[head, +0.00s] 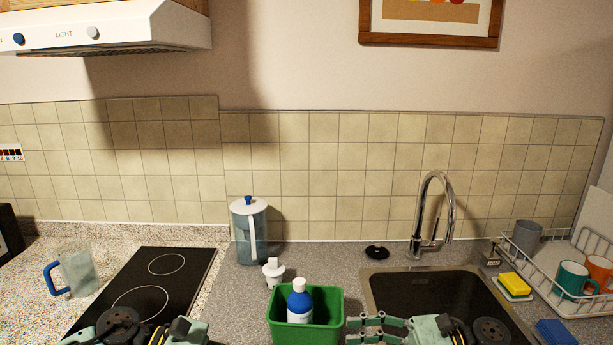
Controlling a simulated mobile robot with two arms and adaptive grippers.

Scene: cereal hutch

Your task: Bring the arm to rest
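My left gripper (185,331) is at the bottom edge, in front of the cooktop, mostly cut off by the frame. Its fingers cannot be made out. My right gripper (358,331) is at the bottom edge, in front of the sink. Its two pale green fingers point left toward the green bin and are spread apart, with nothing seen between them.
A green bin (335,320) holding a blue bottle (299,302) stands between my grippers. Behind are a small white item (273,272) and a filter pitcher (250,232). A blue-handled jug (77,270), cooktop (165,285), sink (440,290) and dish rack (560,300) surround them.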

